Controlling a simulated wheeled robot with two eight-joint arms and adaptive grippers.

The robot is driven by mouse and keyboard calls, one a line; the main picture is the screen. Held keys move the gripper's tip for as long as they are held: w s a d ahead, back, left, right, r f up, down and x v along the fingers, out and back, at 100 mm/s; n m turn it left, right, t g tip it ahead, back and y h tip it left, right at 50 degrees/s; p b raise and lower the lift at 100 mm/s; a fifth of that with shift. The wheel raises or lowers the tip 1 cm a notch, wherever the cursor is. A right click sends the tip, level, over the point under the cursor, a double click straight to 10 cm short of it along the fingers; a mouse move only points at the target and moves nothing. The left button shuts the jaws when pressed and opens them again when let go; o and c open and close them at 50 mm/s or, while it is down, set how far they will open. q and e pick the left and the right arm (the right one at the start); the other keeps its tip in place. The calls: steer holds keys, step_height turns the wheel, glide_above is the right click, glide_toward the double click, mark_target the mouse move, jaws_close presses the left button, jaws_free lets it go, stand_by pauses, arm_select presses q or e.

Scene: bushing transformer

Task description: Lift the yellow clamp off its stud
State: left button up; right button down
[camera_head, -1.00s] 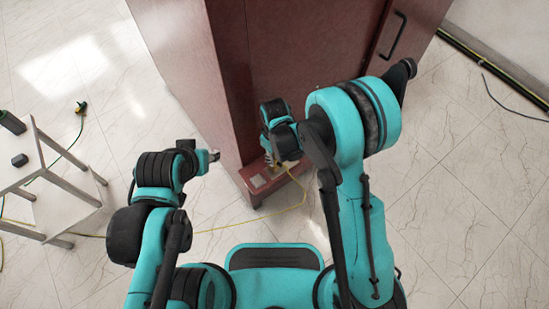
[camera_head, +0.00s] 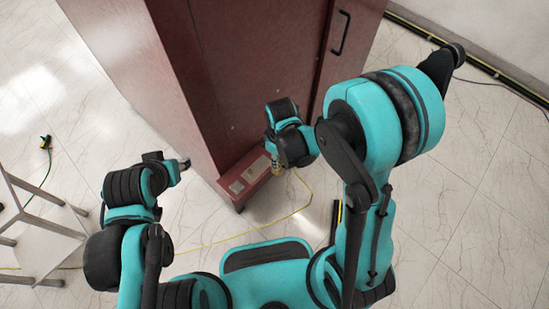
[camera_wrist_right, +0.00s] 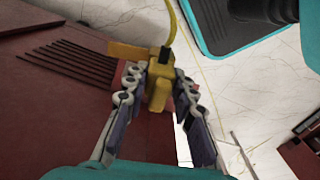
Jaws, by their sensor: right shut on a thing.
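The yellow clamp (camera_wrist_right: 158,88) is between the fingers of my right gripper (camera_wrist_right: 157,100) in the right wrist view, with a dark tip and a yellow cable (camera_wrist_right: 171,25) running up from it. The fingers touch it on both sides. In the head view my right gripper (camera_head: 276,166) is at the low red ledge (camera_head: 246,182) at the cabinet's foot; the clamp is too small to make out there. The stud is hidden, so I cannot tell whether the clamp is still around it. My left gripper (camera_head: 184,163) is left of the cabinet, away from the clamp; its jaws are too small to read.
The dark red cabinet (camera_head: 240,75) stands close in front of my right arm. The yellow cable (camera_head: 240,236) trails over the tiled floor. A grey table frame (camera_head: 45,215) is at the left. The floor right of my right arm is open.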

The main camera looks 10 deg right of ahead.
steer(key=shift+r+p, duration=2)
steer(key=shift+r, duration=0.95)
steer(key=shift+w, duration=0.1)
